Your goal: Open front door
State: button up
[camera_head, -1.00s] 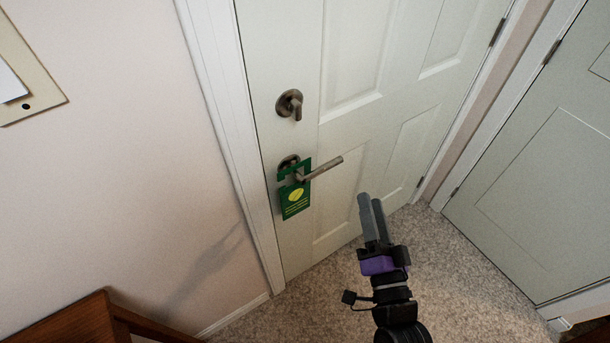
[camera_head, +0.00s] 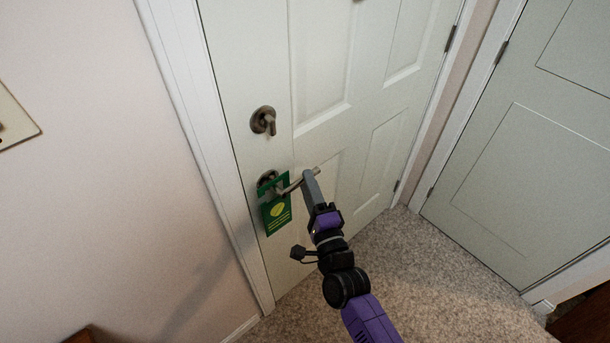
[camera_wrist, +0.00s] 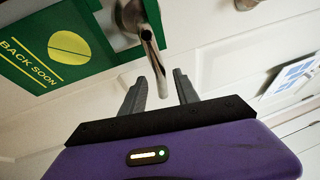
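The pale front door (camera_head: 330,60) is shut in its white frame. Its metal lever handle (camera_head: 296,184) sticks out to the right, roughly level, with a green hanger sign (camera_head: 275,213) looped on it. My gripper (camera_head: 311,176) is at the lever's free end. In the wrist view, the fingers (camera_wrist: 160,85) stand apart, and the end of the lever (camera_wrist: 152,60) shows in the gap between them. I cannot tell whether either finger touches it. The green sign (camera_wrist: 50,45), reading "BACK SOON", hangs to the left.
A round deadbolt knob (camera_head: 263,121) sits above the lever. A second pale door (camera_head: 530,150) stands to the right, at an angle. Carpet (camera_head: 440,260) covers the clear floor below. A wall (camera_head: 90,180) runs along the left, and dark wood shows at the bottom right corner.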

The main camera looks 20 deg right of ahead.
jog(key=shift+w+d+r, duration=0.1)
jog(key=shift+w+r, duration=0.1)
jog(key=shift+w, duration=1.05)
grip_shut()
dwell(0.5)
